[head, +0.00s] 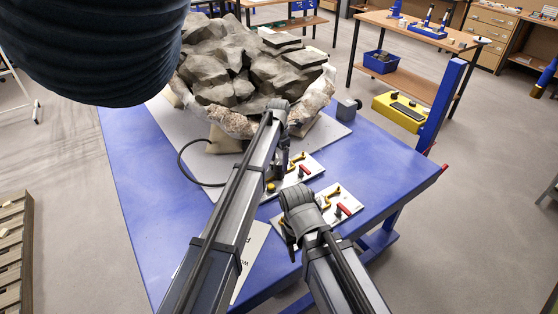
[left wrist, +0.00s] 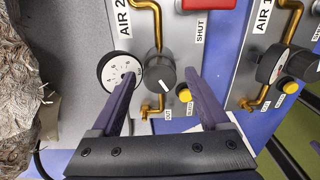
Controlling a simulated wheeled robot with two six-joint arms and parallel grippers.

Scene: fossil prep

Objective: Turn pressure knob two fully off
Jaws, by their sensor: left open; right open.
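Pressure knob two (left wrist: 160,72) is a dark grey round knob with a white mark pointing down and slightly right in the left wrist view. It sits on the AIR 2 panel (left wrist: 220,50), beside a round gauge (left wrist: 113,70). My left gripper (left wrist: 162,76) is open, with its dark fingers on either side of the knob; contact is not clear. In the head view my left gripper (head: 281,168) points down over the farther panel (head: 313,163), and my arm hides the knob. My right gripper (head: 292,238) points down beside the nearer panel (head: 352,204); its fingers are mostly hidden.
A yellow button (left wrist: 184,93) and a red SHUT handle (left wrist: 196,4) lie near knob two. The AIR 1 knob (left wrist: 272,66) is to the right. A jacketed rock (head: 225,75) stands behind the panels on the blue table (head: 135,185). A black hose (head: 181,160) curves at left.

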